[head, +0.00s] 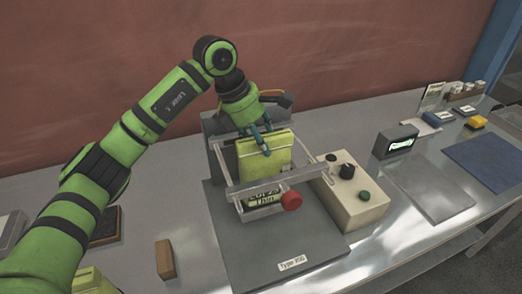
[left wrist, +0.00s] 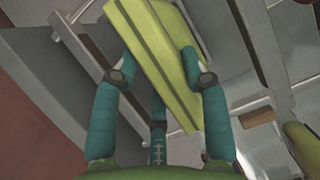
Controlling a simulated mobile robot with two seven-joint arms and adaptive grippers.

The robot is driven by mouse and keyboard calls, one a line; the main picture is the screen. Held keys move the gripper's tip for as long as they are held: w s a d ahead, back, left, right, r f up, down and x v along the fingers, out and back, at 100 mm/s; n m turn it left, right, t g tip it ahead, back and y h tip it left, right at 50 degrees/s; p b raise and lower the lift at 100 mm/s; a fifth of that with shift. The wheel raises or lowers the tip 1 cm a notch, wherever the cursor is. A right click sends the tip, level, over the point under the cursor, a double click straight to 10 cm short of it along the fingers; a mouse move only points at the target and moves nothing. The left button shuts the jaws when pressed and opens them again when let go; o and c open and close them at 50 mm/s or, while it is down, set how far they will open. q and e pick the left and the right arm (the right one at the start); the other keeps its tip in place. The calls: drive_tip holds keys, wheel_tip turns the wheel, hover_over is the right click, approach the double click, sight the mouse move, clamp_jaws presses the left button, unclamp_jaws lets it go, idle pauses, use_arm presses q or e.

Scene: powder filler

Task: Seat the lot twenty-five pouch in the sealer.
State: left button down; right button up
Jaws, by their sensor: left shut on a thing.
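The yellow-green pouch (head: 262,160) stands upright in the sealer's metal frame (head: 232,190), behind the front crossbar. Its lower label, partly hidden by the crossbar, appears to read "LOT 25". My left gripper (head: 264,146) comes down from above and is shut on the pouch's upper part. In the left wrist view the fingers (left wrist: 160,72) of the gripper lie on either side of the pouch (left wrist: 155,55). Whether the pouch's bottom rests on the sealer cannot be told. My right gripper is not in view.
A brown block (head: 165,260) stands left. A small display (head: 397,142) and two mats lie further right.

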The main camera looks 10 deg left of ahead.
use_arm(q)
wheel_tip(320, 180, down, 3)
drive_tip(key=shift+r+p, duration=0.2)
drive_tip(key=shift+p, duration=0.3)
drive_tip(key=shift+f, duration=0.45)
drive_tip(key=c, duration=0.6)
unclamp_jaws()
drive_tip(key=shift+a+r+b, duration=0.15)
drive_tip(key=shift+r+b, duration=0.2)
drive_tip(key=shift+r, duration=0.05)
drive_tip(key=b+v, duration=0.3)
drive_tip(key=v, duration=0.7)
drive_tip(key=shift+s+r+b, duration=0.1)
drive_tip(key=shift+r+b, duration=0.1)
drive_tip(key=shift+b, duration=0.1)
drive_tip(key=shift+a+r, duration=0.15)
drive_tip(key=shift+r, duration=0.2)
